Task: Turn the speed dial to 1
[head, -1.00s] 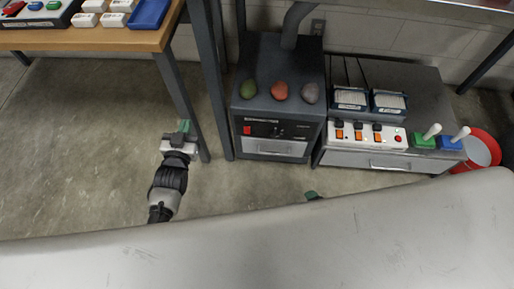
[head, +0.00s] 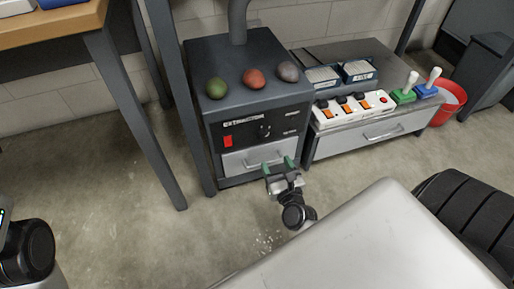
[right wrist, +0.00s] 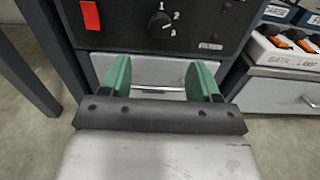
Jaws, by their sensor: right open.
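The speed dial is a small black knob (right wrist: 159,21) on the dark front panel of a grey machine (head: 222,62). It also shows small in the head view (head: 264,131). In the right wrist view the marks 1, 2 and 3 run down its right side. I cannot tell surely which mark it points at. My right gripper (head: 280,164) has green fingers, spread apart and empty. It is in front of the machine's drawer, below the dial and not touching it. In the right wrist view the open fingers (right wrist: 160,76) flank the drawer handle. My left gripper is out of view.
A red switch (right wrist: 90,17) is left of the dial. The drawer (head: 252,158) is below it. Three egg-shaped stones, green (head: 216,88), red (head: 254,78) and grey (head: 289,71), lie on top. A table leg (head: 135,120) stands left. A power strip (head: 352,107) is right.

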